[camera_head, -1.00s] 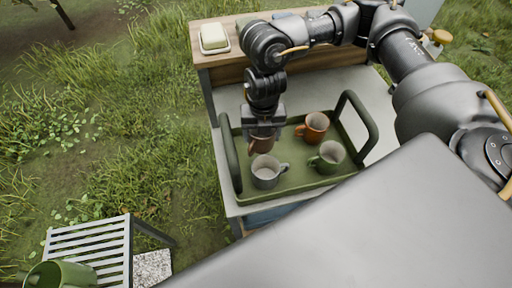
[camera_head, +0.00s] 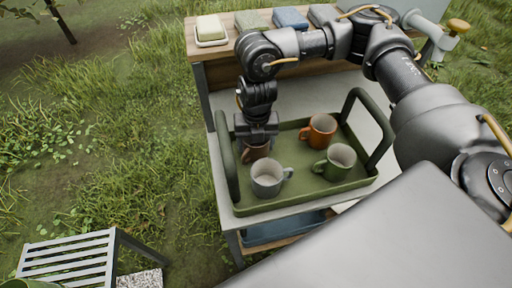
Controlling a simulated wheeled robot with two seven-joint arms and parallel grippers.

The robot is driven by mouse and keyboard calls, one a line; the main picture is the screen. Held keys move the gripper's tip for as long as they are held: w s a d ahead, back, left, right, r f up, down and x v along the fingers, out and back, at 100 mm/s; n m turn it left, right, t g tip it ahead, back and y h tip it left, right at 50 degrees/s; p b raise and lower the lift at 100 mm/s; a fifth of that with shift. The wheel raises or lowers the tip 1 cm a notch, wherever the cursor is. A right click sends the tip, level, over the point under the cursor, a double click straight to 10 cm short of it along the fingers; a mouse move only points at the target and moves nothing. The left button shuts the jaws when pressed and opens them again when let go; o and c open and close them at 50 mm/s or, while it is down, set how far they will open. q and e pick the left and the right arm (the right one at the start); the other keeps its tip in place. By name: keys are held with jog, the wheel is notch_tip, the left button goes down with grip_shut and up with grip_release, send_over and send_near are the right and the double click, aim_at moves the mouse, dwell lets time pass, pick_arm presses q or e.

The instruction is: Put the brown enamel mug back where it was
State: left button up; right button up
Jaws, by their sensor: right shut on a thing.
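The brown enamel mug (camera_head: 255,153) is in the back left part of the green tray (camera_head: 300,196), behind the grey mug. My right gripper (camera_head: 257,143) comes down from above and is shut on the brown mug. The gripper hides the upper part of this mug, and I cannot tell whether its base touches the tray floor. My left gripper is not in view.
The tray also holds a grey mug (camera_head: 267,178), a green mug (camera_head: 338,162) and an orange mug (camera_head: 319,131). Its tall handles (camera_head: 226,160) stand at both ends. A butter dish (camera_head: 211,31) and folded cloths (camera_head: 290,19) lie on the rear shelf. A slatted chair (camera_head: 68,262) stands lower left.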

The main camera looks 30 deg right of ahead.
jog(key=shift+r, duration=0.15)
jog(key=shift+f, duration=0.2)
jog(key=o, duration=0.9)
jog(key=shift+o, duration=1.2)
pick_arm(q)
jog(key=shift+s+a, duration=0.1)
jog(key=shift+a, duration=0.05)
pick_arm(e)
jog(key=shift+r, duration=0.25)
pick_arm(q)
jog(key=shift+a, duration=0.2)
pick_arm(e)
notch_tip(320, 180, up, 12)
